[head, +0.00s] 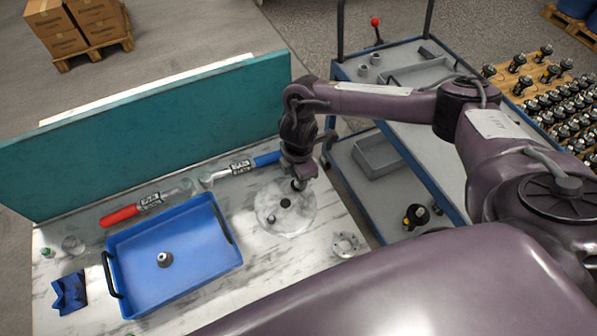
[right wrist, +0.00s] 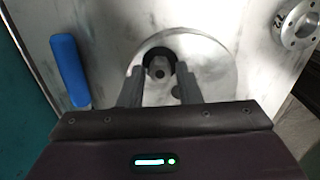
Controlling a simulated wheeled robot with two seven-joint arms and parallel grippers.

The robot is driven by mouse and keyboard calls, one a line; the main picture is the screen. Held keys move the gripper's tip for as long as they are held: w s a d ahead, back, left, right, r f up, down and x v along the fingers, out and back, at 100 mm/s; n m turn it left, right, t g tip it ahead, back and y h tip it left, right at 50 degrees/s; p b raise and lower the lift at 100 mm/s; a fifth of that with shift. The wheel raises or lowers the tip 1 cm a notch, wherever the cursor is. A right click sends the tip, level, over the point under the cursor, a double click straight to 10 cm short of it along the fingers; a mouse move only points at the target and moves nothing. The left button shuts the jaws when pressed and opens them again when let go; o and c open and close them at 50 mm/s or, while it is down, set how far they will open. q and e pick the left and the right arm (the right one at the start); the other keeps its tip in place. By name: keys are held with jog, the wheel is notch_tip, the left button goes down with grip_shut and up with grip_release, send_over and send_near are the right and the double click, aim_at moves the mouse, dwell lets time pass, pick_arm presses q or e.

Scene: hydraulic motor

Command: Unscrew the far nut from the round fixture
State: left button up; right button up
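The round fixture (head: 272,196) is a pale disc on the marbled table, with a dark centre hole (head: 286,203) and a small near nut (head: 271,219). My right gripper (head: 298,184) points down over its far side. In the right wrist view the gripper (right wrist: 160,88) has its two fingers apart, one on each side of the grey far nut (right wrist: 159,68), which sits in a dark round patch on the fixture (right wrist: 215,62). I cannot tell whether the fingers touch it. The gripper hides the far nut in the head view. My left gripper is not in view.
A blue tray (head: 205,268) holding one grey part (head: 164,260) stands left of the fixture. A blue-handled tool (head: 240,167) and red-handled tool (head: 140,208) lie along the teal panel (head: 150,140). A metal flange (head: 346,244) lies right of the fixture. A cart (head: 345,160) stands beyond.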

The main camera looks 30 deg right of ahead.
dwell(0.3)
jog(key=shift+p, duration=0.45)
jog(key=shift+c, duration=0.3)
grip_shut()
jog(key=n+b, duration=0.1)
jog(key=n, duration=0.2)
jog(key=shift+f+b, duration=0.15)
jog(key=shift+b, duration=0.2)
jog(key=shift+n+b, duration=0.35)
jog(key=shift+n, duration=0.75)
jog(key=shift+r+n, duration=0.25)
jog(key=shift+n, duration=0.05)
